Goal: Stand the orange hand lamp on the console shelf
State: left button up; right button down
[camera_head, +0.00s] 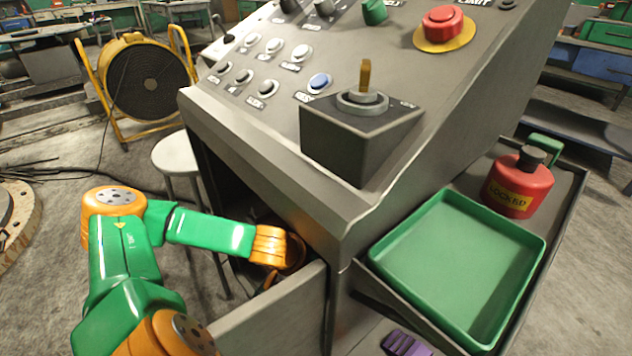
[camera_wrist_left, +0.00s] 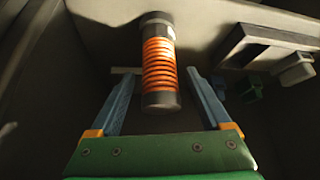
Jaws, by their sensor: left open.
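The orange hand lamp (camera_wrist_left: 159,62), a ribbed orange cylinder with dark ends, shows in the left wrist view inside a dark compartment. My left gripper (camera_wrist_left: 160,76) is open, with one blue-grey finger on each side of the lamp and visible gaps between. In the head view my left arm reaches into the opening under the console (camera_head: 290,165); the fingers and the lamp cannot be made out there. A dark side shelf (camera_head: 562,205) juts from the console's right. My right gripper is not in view.
The side shelf holds a green tray (camera_head: 455,268), empty, and a red can marked LOCKED (camera_head: 517,182). A grey panel (camera_head: 270,318) stands in front of the opening. A stool (camera_head: 176,153) and a yellow-framed reel (camera_head: 148,80) stand left. A purple object (camera_head: 405,343) lies below.

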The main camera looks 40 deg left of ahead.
pick_arm(q)
jog(key=p+v, duration=0.4)
jog(key=v, duration=0.3)
jog(key=shift+r+p, duration=0.2)
jog(key=shift+p, duration=0.15)
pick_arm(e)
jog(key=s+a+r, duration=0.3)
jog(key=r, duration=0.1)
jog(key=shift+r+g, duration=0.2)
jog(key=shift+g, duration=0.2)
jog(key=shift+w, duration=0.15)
